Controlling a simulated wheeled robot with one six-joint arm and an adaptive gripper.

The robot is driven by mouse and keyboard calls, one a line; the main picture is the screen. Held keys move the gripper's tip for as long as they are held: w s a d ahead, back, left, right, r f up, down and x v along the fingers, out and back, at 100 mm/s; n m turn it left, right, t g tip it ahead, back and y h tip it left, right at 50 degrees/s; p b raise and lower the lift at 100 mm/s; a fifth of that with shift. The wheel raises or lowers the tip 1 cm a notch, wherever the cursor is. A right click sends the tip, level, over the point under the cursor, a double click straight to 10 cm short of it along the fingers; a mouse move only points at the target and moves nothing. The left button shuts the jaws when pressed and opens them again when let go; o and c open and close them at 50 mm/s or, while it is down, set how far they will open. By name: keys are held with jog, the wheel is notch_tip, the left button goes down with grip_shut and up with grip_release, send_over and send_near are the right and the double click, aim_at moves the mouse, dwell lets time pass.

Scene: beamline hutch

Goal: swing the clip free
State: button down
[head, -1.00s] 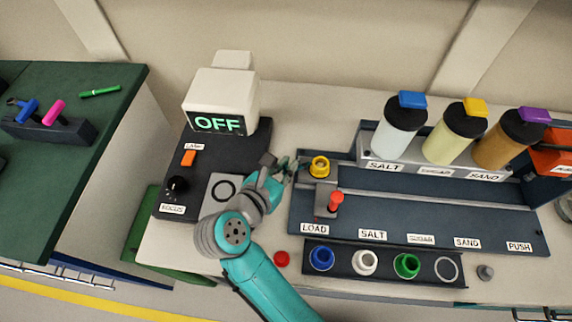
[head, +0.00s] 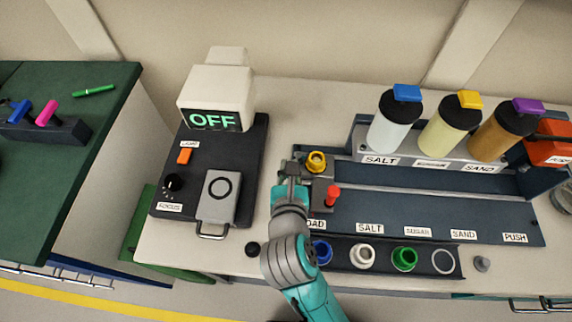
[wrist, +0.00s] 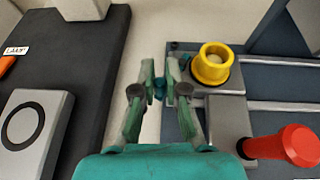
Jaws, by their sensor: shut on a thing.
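My gripper (head: 292,168) is at the left edge of the grey carriage (head: 318,178), beside the yellow ring cup (head: 316,162). In the wrist view my gripper (wrist: 160,78) has its fingertips close together, shut on a small dark piece (wrist: 159,89), which I take to be the clip. The fingers hide most of it, so its shape and how far it is swung cannot be told. The yellow cup (wrist: 212,64) sits on the carriage just right of the fingertips. A red knob (wrist: 282,147) stands on the carriage nearer me; it also shows in the head view (head: 332,195).
The dark device with the OFF display (head: 213,121) stands left; a narrow bare bench strip separates it from the rail. SALT and SAND bottles (head: 395,125) stand behind right.

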jog(key=shift+s+d+n+y, duration=0.15)
jog(key=shift+d+n+y, duration=0.2)
jog(key=shift+n+y, duration=0.6)
jog(key=shift+g, duration=0.3)
jog(key=c, duration=1.2)
grip_release()
jog(key=shift+a, duration=0.1)
